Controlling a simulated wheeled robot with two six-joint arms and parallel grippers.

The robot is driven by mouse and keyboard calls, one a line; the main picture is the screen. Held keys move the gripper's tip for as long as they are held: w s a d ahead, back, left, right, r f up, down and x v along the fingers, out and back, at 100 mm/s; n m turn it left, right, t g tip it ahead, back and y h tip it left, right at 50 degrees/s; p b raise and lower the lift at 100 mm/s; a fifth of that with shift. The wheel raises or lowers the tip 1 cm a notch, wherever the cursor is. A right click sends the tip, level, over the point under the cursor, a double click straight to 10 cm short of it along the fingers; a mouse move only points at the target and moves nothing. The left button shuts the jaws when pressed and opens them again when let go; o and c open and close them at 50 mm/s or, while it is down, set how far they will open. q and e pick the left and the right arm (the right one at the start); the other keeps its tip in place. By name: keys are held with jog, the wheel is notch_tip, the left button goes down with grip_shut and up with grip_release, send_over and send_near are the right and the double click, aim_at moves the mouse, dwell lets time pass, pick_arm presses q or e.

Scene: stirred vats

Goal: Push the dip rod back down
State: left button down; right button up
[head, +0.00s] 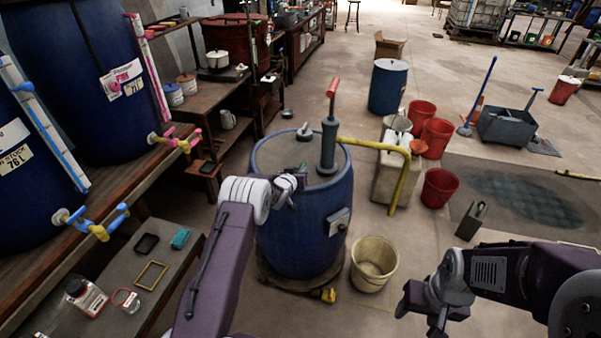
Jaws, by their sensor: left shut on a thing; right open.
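The blue drum (300,232) stands in the middle of the head view with a grey-brown lid. A grey pump (328,150) with a raised red handle and a yellow spout stands on the lid. A small grey knob (304,131) shows at the lid's back. My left gripper (296,182) is at the lid's near edge and is shut on the dip rod, which its fingers largely hide. I cannot tell how far the rod stands out. My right gripper (420,308) is open and empty, low at the right, apart from the drum.
A cream bucket (374,264) stands on the floor right of the drum. Red buckets (440,188) and a beige canister (387,174) stand behind it. A bench (110,285) with a jar and small items lies at the left, below large blue vats (85,80).

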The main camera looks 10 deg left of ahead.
pick_arm(q)
jog(key=shift+f, duration=0.2)
jog(key=c, duration=1.3)
grip_release()
jog(key=shift+f, duration=0.1)
jog(key=shift+w, duration=0.15)
jog(key=shift+s+r, duration=0.3)
jog(key=shift+s, duration=0.15)
jog(key=d+v, duration=0.1)
jog(key=v, duration=0.7)
jog(key=shift+a, duration=0.5)
jog(key=shift+s+f, duration=0.1)
jog(key=shift+f, duration=0.05)
